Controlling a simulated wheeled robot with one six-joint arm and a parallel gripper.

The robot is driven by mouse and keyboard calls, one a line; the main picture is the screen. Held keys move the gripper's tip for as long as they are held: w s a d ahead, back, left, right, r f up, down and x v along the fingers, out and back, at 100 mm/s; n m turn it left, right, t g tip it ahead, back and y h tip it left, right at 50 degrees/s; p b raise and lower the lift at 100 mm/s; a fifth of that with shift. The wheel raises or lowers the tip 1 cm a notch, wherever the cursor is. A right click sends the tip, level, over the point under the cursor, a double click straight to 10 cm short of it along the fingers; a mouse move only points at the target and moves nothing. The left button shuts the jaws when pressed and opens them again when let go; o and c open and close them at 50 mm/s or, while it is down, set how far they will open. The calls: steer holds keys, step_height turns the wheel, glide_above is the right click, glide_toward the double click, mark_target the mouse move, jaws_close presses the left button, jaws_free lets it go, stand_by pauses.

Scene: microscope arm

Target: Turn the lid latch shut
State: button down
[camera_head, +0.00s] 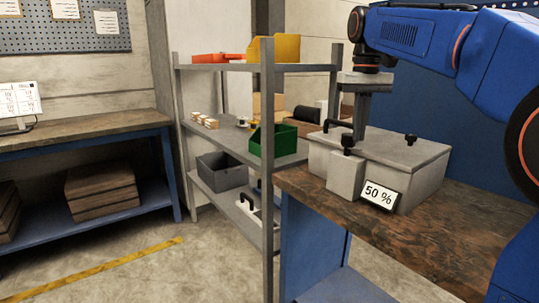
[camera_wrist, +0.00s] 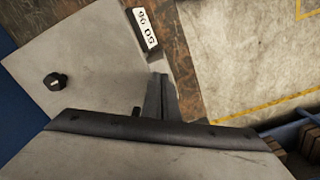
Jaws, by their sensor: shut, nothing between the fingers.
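A grey box with a flat lid (camera_head: 400,150) stands on the brown bench; the lid also fills the left of the wrist view (camera_wrist: 95,55). A black knob (camera_head: 347,142) stands over a small grey block (camera_head: 345,178) at the box's front left. A second black knob (camera_head: 411,139) sits on the lid farther right. I cannot tell for sure which is the latch. My gripper (camera_head: 358,135) points down, shut and empty, close by the front-left knob; contact is unclear. It also shows in the wrist view (camera_wrist: 160,90).
A black handle (camera_head: 338,126) shows at the lid's left. A metal shelf (camera_head: 269,160) with a green bin (camera_head: 272,141) and a grey bin (camera_head: 222,172) stands left of the bench (camera_head: 420,235). The floor at left is open, with a yellow line.

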steer(key=shift+s+d, duration=0.1)
steer(key=shift+s+d, duration=0.1)
steer(key=shift+s, duration=0.1)
step_height(320, 180, up, 6)
stand_by(0.7)
steer(key=a+f, duration=0.3)
steer(key=f, duration=0.3)
stand_by(0.8)
steer(key=shift+w+d, duration=0.1)
steer(key=shift+d, duration=0.5)
stand_by(0.8)
